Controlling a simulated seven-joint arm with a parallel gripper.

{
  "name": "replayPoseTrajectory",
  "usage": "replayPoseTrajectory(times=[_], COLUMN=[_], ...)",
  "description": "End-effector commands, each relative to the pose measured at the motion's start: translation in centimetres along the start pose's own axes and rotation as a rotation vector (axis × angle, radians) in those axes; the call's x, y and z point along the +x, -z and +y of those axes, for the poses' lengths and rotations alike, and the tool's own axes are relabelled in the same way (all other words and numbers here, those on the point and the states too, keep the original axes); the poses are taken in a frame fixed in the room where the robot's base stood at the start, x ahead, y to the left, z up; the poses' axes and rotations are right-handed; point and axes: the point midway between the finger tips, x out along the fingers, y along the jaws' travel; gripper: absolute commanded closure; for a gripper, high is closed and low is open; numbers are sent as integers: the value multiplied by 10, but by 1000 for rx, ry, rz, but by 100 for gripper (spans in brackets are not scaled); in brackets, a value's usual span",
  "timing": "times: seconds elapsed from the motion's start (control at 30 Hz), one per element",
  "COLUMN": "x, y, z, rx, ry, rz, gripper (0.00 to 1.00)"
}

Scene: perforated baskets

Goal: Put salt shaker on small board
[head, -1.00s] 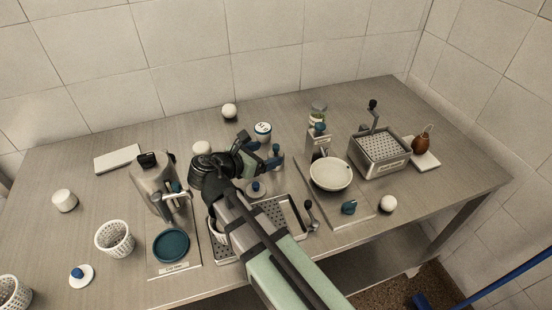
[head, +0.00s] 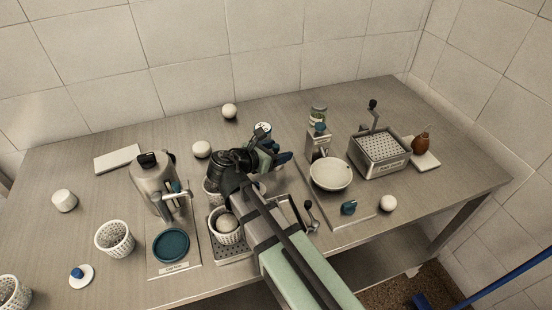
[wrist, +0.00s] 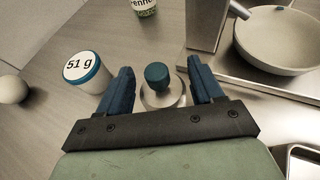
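My gripper (head: 278,157) is open over the middle of the table, its blue fingers pointing down. In the wrist view, a round steel piece with a blue knob (wrist: 158,74) stands between the fingertips (wrist: 162,88), with gaps on both sides. It may be the salt shaker; no label shows. In the head view my gripper mostly hides it. A pale flat board (head: 118,158) lies bare at the back left. Another small pale board (head: 433,162) is at the right, under a brown pear-shaped object (head: 421,143). I cannot tell which is the small board.
A white tub marked 51 g (wrist: 88,70) stands just left of the fingers. A steel stand with a pale bowl (head: 331,173) is to the right, beside a perforated steel box (head: 380,150). White baskets (head: 114,239) and a steel machine (head: 153,185) are left.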

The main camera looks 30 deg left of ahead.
Motion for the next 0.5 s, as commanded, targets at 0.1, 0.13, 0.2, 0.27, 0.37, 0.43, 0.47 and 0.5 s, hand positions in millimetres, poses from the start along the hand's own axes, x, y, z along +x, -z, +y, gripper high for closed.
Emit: replayPoseTrajectory(times=[0.1, 0.13, 0.2, 0.27, 0.37, 0.43, 0.47, 0.5], x=[0, 0, 0, 0, 0, 0, 0, 0], y=[0, 0, 0, 0, 0, 0, 0, 0], z=[0, 0, 0, 0, 0, 0, 0, 0], rx=[0, 0, 0, 0, 0, 0, 0, 0], ry=[0, 0, 0, 0, 0, 0, 0, 0], rz=[0, 0, 0, 0, 0, 0, 0, 0], gripper=[46, 49, 55, 61, 71, 77, 80, 84])
